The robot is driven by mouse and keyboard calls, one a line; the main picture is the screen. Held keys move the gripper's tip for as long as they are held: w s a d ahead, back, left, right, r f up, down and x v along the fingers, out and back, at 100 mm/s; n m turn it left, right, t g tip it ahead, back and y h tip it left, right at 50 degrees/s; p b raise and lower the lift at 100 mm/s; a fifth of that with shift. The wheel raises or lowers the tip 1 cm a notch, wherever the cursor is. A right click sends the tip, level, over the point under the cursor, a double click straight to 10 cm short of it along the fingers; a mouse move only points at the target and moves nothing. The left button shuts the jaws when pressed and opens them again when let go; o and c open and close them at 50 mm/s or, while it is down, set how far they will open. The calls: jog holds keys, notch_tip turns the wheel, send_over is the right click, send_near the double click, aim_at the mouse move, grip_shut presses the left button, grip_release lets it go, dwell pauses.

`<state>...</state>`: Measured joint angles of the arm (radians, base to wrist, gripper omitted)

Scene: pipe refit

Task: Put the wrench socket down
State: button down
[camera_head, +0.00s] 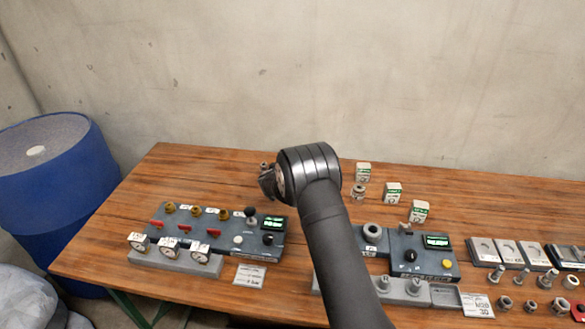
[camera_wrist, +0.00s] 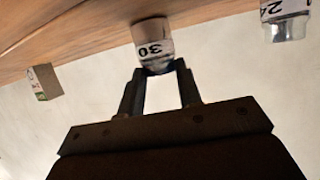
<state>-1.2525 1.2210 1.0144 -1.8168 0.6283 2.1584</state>
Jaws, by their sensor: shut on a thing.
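The wrench socket (camera_wrist: 153,42) is a silver cylinder with a pale band marked 30. In the wrist view my gripper (camera_wrist: 158,68) is shut on its near end, with one finger on each side. Its far end overlaps the wooden table top (camera_wrist: 75,35); I cannot tell whether it touches the wood. In the head view my gripper (camera_head: 267,181) is over the back of the table, partly hidden by my wrist, and the held socket is hard to make out there.
Another socket (camera_wrist: 288,25), marked 24, stands to the right in the wrist view. A small box (camera_wrist: 44,82) is at the left. In the head view, small boxes (camera_head: 392,192), a valve panel (camera_head: 205,232) and a second panel (camera_head: 405,255) occupy the table. Bare wood (camera_head: 190,172) lies at the back left.

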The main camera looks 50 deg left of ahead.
jog(key=shift+r, duration=0.1)
jog(key=c, duration=1)
grip_release()
jog(key=shift+s, duration=0.1)
jog(key=v, duration=0.7)
jog(key=shift+s+d+r, duration=0.1)
jog(key=shift+d, duration=0.05)
